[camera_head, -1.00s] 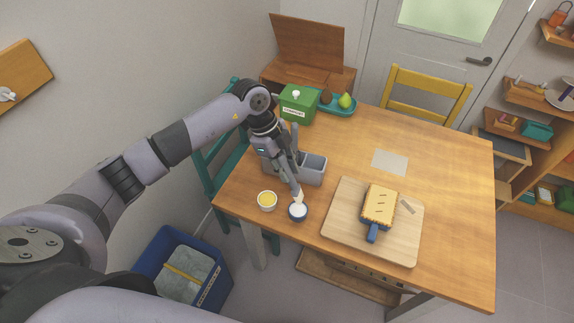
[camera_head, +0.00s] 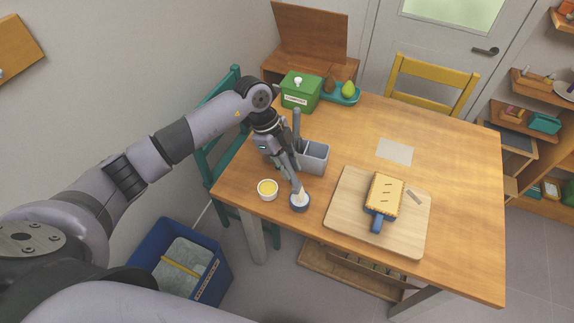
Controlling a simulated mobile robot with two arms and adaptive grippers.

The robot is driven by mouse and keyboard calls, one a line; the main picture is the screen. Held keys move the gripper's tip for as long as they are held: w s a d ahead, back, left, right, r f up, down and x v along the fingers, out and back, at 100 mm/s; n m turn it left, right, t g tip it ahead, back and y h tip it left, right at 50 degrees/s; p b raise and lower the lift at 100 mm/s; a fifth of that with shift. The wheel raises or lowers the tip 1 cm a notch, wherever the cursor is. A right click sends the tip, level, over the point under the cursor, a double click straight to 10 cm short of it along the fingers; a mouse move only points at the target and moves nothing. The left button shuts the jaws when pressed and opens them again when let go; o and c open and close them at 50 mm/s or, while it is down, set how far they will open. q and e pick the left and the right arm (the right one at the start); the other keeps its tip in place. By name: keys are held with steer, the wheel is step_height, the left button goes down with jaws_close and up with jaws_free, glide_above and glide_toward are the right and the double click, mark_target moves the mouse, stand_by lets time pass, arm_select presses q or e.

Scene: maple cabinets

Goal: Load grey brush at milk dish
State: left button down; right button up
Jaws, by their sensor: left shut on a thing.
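My left gripper (camera_head: 285,163) is shut on the grey brush (camera_head: 296,183) and holds it nearly upright, slightly tilted. The brush's pale lower end is at the milk dish (camera_head: 300,206), a small dark blue bowl with white inside, near the table's front left edge. The end appears to be inside the dish's rim; whether it touches the milk is too small to tell. The gripper's fingers partly hide the brush's middle. My right gripper is not in view.
A white bowl of yellow stuff (camera_head: 267,190) stands left of the dish. A grey divided bin (camera_head: 314,159) stands close behind the gripper. A wooden board (camera_head: 345,218) with a loaf and blue-handled thing lies right. A green box (camera_head: 300,92) stands at the back. The table's right side is clear.

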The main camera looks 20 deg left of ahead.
mark_target(287, 158)
arm_select(q)
steer(key=shift+f, duration=0.5)
stand_by(0.6)
steer(key=shift+f, duration=0.1)
stand_by(1.2)
step_height(287, 158, up, 7)
steer(key=p, duration=0.6)
stand_by(0.3)
stand_by(0.7)
